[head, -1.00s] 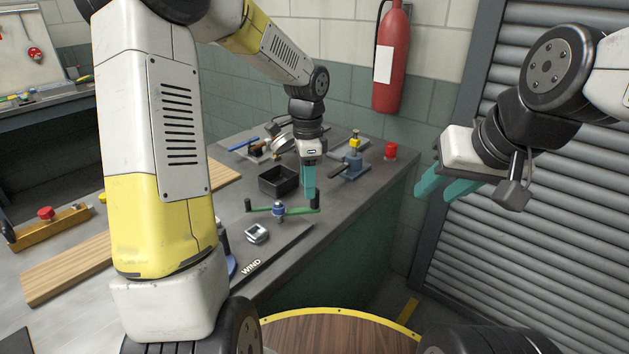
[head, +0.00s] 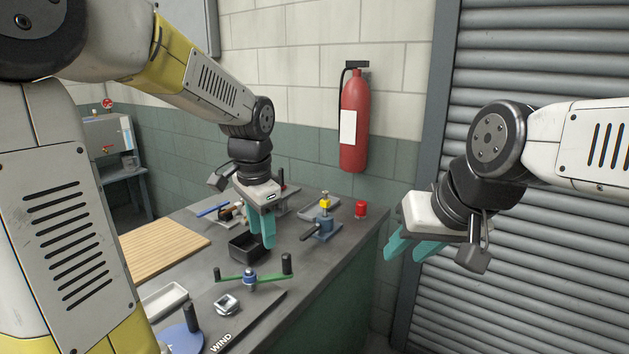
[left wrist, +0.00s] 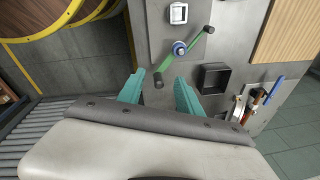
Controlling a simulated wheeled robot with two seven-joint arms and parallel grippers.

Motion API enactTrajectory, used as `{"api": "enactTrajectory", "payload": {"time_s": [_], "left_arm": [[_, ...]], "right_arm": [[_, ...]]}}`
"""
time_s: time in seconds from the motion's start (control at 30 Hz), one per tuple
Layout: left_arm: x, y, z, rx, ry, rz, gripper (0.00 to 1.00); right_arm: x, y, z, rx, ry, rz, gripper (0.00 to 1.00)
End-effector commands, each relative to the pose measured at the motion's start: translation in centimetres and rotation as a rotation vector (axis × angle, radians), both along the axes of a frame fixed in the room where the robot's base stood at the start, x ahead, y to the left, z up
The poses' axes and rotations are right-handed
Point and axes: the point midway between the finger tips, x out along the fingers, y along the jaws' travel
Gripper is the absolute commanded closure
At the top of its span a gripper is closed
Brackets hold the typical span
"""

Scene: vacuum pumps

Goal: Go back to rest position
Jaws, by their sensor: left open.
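My left gripper (head: 262,232) has teal fingers and hangs above the workbench (head: 335,262). It is behind the green crank handle (head: 250,278) and by the black open box (head: 248,247). In the left wrist view its two fingers (left wrist: 160,88) are apart with nothing between them. The crank handle (left wrist: 183,50) lies beyond the fingertips there. My right gripper (head: 410,250) is at the right, off the bench, in front of the grey shutter. Its two teal fingers are apart and I see nothing between them.
A blue vise-like device with a yellow top (head: 323,222) and a red button (head: 361,209) stand at the bench's back right. A small metal-framed block (head: 227,304) and a white tray (head: 165,302) are in front. A fire extinguisher (head: 354,125) hangs on the wall. The shutter (head: 560,250) fills the right.

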Motion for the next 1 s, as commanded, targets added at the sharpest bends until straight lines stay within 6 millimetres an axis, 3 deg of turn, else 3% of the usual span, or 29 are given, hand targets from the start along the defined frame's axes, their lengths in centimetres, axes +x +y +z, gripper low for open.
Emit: {"api": "enactTrajectory", "payload": {"time_s": [0.03,0.2,0.5,0.7,1.0], "left_arm": [[-1.5,0.4,1.2,-0.018,-0.039,0.069,0.58],[-6.1,1.5,3.7,-0.124,-0.139,0.312,0.58],[-12.6,2.3,5.2,-0.377,-0.256,0.661,0.58],[-14.2,2.3,5.1,-0.462,-0.273,0.748,0.58],[-14.3,2.3,5.1,-0.468,-0.274,0.756,0.58]], "right_arm": [[0.0,0.0,0.0,0.000,0.000,0.000,0.64],[0.0,0.0,0.0,0.000,0.000,0.000,0.64],[0.0,0.0,0.0,0.000,0.000,0.000,0.64],[0.0,0.0,0.0,0.000,0.000,0.000,0.64],[0.0,0.0,0.0,0.000,0.000,0.000,0.64]]}}
